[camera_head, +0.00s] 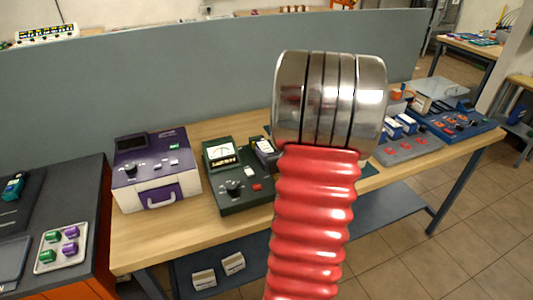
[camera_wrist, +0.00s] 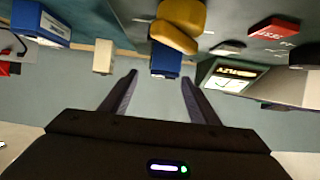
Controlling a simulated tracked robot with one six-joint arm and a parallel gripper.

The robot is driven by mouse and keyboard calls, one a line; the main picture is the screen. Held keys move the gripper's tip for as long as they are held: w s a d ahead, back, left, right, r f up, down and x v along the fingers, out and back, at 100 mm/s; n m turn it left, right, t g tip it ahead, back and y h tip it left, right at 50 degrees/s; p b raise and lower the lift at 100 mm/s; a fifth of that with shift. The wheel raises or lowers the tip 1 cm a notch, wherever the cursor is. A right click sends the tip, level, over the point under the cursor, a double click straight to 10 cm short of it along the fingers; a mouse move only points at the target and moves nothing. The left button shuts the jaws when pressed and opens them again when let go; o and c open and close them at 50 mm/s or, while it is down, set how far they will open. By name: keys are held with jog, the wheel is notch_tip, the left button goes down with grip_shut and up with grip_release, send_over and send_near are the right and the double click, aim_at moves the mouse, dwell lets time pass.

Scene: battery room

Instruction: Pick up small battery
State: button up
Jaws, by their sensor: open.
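My gripper (camera_wrist: 159,84) shows in the wrist view with its two dark fingers apart and nothing between them. Just beyond the fingertips is a small blue block (camera_wrist: 166,64), partly covered by rounded yellow pieces (camera_wrist: 177,27). I cannot tell for certain whether this block is the small battery. In the head view, my red ribbed arm hides the gripper and the middle of the bench. Small blue and white blocks (camera_head: 406,123) stand on a grey panel at the right of the bench.
The wooden bench (camera_head: 155,240) holds a purple and white case (camera_head: 150,170), a dark green meter (camera_head: 232,188), a grey panel (camera_head: 412,147) and a blue panel (camera_head: 460,122). A grey partition (camera_head: 150,85) stands behind. A tray (camera_head: 42,267) with green and purple pieces is at left.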

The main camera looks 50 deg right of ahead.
aim_at(266, 148)
jog(key=shift+x, duration=2.6)
jog(key=shift+w+a, duration=0.1)
jog(key=shift+a, duration=0.1)
jog(key=shift+c, duration=0.2)
jog(key=shift+r, duration=0.1)
grip_shut()
